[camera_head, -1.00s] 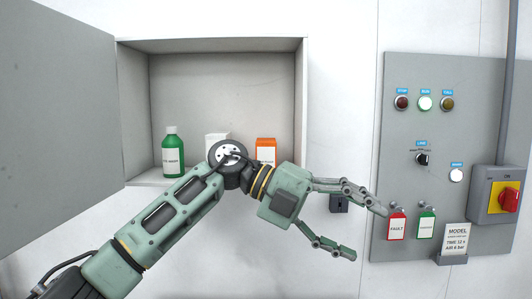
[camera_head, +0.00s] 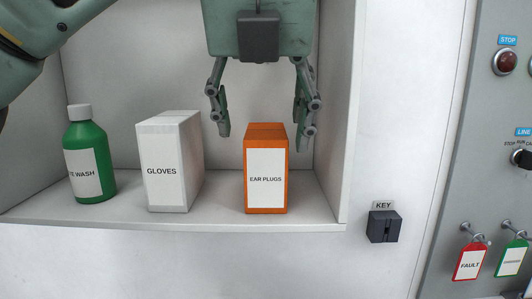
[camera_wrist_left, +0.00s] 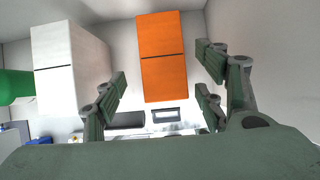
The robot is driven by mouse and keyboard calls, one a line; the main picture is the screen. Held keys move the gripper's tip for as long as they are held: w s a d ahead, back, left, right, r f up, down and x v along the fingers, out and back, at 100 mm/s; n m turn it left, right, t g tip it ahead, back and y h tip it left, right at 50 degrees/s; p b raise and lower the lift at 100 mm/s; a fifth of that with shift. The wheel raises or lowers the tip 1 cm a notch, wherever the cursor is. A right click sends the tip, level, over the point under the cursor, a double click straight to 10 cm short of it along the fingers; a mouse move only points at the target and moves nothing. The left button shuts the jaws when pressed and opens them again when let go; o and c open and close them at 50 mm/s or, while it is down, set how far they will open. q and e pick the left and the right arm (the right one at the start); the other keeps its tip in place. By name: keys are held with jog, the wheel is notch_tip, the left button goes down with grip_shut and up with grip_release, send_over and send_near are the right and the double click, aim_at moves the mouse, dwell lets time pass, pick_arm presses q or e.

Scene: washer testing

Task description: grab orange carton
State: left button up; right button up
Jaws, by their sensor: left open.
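The orange carton (camera_head: 266,180), with a white "EAR PLUGS" label, stands upright on the cabinet shelf, to the right of the other items. My left gripper (camera_head: 262,135) is open and points down from above, its fingers on either side of the carton's top, with the tips near its upper end. In the left wrist view the orange carton (camera_wrist_left: 162,58) shows between the open fingers (camera_wrist_left: 160,95), with gaps on both sides. No contact is visible. My right gripper is not in view.
A white "GLOVES" carton (camera_head: 170,165) stands to the left, and a green bottle (camera_head: 88,160) farther left. The cabinet's right wall (camera_head: 337,120) is close to the right finger. A black key box (camera_head: 383,225) and red and green tags are on the right.

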pick_arm(q)
jog(key=shift+w, duration=0.15)
jog(key=shift+w+f, duration=0.1)
jog(key=shift+f, duration=0.2)
jog(key=shift+w+f+p, duration=0.2)
jog(key=shift+f+p, duration=0.15)
jog(key=shift+f, duration=0.4)
jog(key=p+x, duration=0.1)
jog(key=x, duration=0.4)
jog(key=shift+w+d+p, duration=0.15)
jog(key=shift+d+p, duration=0.05)
jog(key=shift+p, duration=0.2)
jog(key=shift+c, duration=0.6)
jog(key=c, duration=1.1)
jog(key=shift+c, duration=0.3)
jog(key=shift+r, duration=0.1)
